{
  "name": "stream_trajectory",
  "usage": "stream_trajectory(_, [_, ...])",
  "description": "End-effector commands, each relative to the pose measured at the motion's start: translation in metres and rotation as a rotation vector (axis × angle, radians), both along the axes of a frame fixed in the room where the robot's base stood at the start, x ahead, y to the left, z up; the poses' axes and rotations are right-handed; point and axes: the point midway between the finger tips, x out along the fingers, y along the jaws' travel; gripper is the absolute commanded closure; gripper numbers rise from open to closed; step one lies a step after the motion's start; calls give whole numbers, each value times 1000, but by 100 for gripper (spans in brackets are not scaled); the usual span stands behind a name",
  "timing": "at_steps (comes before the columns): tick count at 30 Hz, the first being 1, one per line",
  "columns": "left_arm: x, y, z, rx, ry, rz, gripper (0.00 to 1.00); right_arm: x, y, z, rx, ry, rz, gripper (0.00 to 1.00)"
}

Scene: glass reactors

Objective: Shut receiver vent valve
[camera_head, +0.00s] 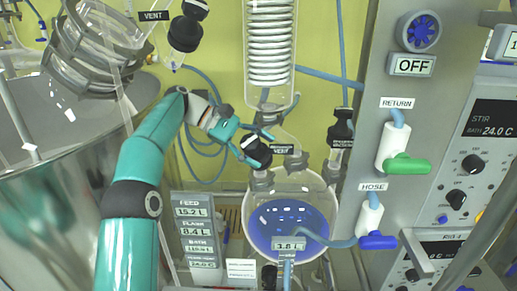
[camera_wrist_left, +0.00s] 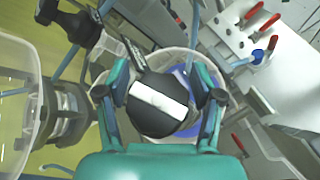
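The receiver vent valve has a round black knob (camera_head: 257,151) on top of the glass receiver (camera_head: 291,190), beside a small dark label (camera_head: 283,149). My left gripper (camera_head: 244,144) reaches it from the left, with its fingers around the knob. In the left wrist view the knob (camera_wrist_left: 160,103), with a white bar across its face, lies between the two spread fingers of the gripper (camera_wrist_left: 160,95). A narrow gap seems to show beside the knob, and firm contact cannot be seen. The valve stem is hidden beneath the knob. My right gripper is not in view.
The receiver holds blue liquid. A coiled glass condenser (camera_head: 271,45) rises above it. Another black-capped fitting (camera_head: 341,128) stands to the right. A panel with a green-handled return valve (camera_head: 405,163) and a blue-handled hose valve (camera_head: 377,241) is at the right. A large steel vessel (camera_head: 40,215) stands left.

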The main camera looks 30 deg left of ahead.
Motion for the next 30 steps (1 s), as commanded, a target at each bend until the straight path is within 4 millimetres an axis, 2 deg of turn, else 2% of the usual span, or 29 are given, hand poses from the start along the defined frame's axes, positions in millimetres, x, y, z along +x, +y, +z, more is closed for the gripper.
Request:
stream_trajectory(17, [1, 0, 2, -17, -4, 23, 34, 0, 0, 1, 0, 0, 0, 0])
stream_trajectory(29, [3, 0, 4, -133, -13, 198, 34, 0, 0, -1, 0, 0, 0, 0])
stream_trajectory(30, [4, 1, -2, -156, -17, 236, 34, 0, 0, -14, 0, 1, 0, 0])
